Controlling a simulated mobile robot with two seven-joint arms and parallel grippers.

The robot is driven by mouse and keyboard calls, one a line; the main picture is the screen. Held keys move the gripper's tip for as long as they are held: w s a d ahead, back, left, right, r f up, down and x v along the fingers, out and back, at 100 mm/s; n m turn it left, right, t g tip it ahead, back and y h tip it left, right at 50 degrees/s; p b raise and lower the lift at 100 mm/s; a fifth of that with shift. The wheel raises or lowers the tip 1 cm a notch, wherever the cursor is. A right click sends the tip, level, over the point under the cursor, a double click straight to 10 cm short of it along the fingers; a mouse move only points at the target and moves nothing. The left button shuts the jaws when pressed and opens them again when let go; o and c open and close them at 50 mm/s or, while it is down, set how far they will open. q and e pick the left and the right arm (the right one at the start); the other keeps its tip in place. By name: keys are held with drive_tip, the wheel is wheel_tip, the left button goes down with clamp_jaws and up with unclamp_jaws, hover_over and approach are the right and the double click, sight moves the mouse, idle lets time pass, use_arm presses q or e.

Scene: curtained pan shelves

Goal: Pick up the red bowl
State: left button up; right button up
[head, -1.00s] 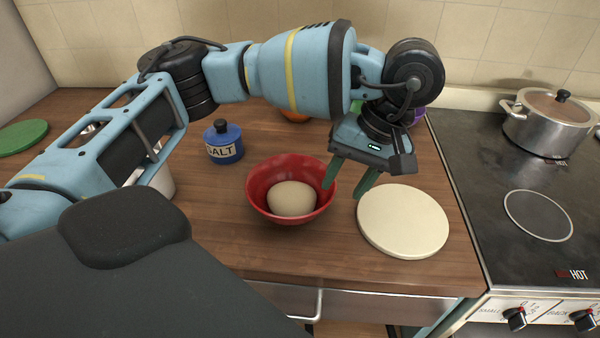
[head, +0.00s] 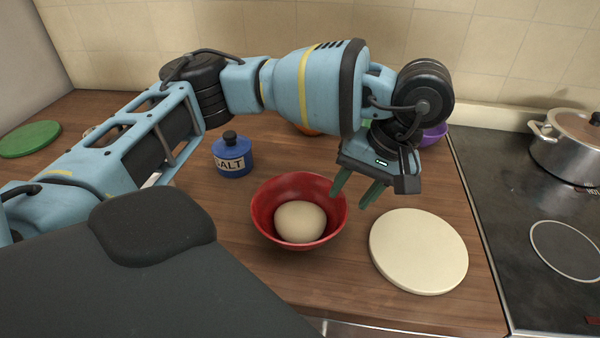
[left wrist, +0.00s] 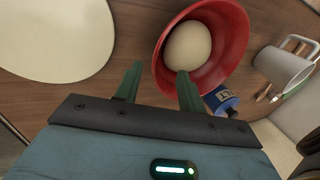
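The red bowl (head: 265,217) stands upright on the wooden counter with a pale, dough-like ball (head: 300,221) in it. The bowl also shows at the top of the left wrist view (left wrist: 232,50). My left gripper (head: 349,203) is open at the bowl's right rim, its two green fingers apart and pointing down. One finger overlaps the bowl's inside near the rim, and the other is outside it. In the left wrist view the near rim lies between the fingers (left wrist: 157,85). I cannot tell whether either finger touches the bowl. My right gripper is not in view.
A round cream board (head: 419,252) lies close to the right of the bowl. A blue salt jar (head: 233,158) stands behind left. A purple bowl (head: 434,134) is behind the gripper. The stove (head: 500,215) with a lidded pot (head: 565,155) is at right. A white mug (left wrist: 284,68) shows in the wrist view.

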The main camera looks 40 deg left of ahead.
sight(343, 208)
use_arm(q)
drive_tip(key=x, duration=0.5)
drive_tip(key=shift+s+d, duration=0.15)
clamp_jaws()
